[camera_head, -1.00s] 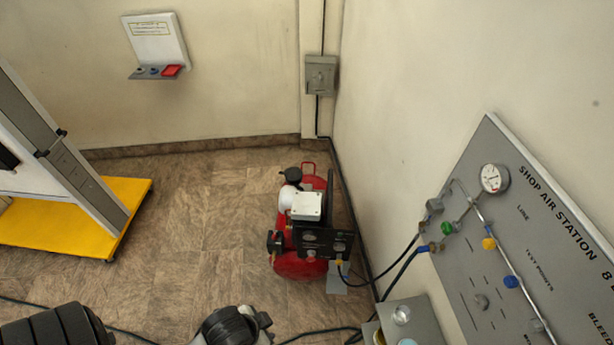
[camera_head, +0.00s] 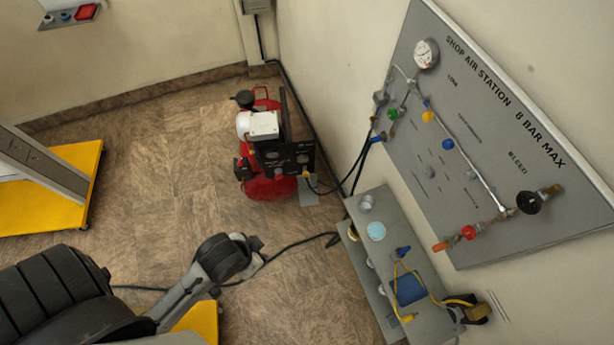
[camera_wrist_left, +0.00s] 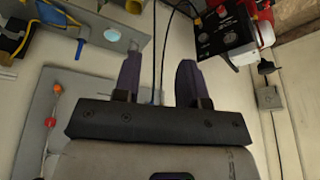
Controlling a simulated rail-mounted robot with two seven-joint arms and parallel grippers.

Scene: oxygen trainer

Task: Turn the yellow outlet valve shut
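One is a yellow fitting (camera_head: 306,173) low on the dark panel of the red compressor (camera_head: 270,188), where a black hose starts. The other is a yellow knob (camera_head: 428,116) on the grey wall board (camera_head: 450,200). I cannot tell from the frames which is the outlet valve, nor its setting. In the left wrist view my left gripper (camera_wrist_left: 159,82) is open and empty, its fingers apart. The compressor's dark panel (camera_wrist_left: 225,35) is beyond it at the upper right. My right gripper is not in view.
A grey bench (camera_head: 365,245) with blue and yellow items stands below the wall board. Black hoses run from the compressor to the board. A cable lies on the floor. A yellow-based stand (camera_head: 75,200) is at left; open floor lies between.

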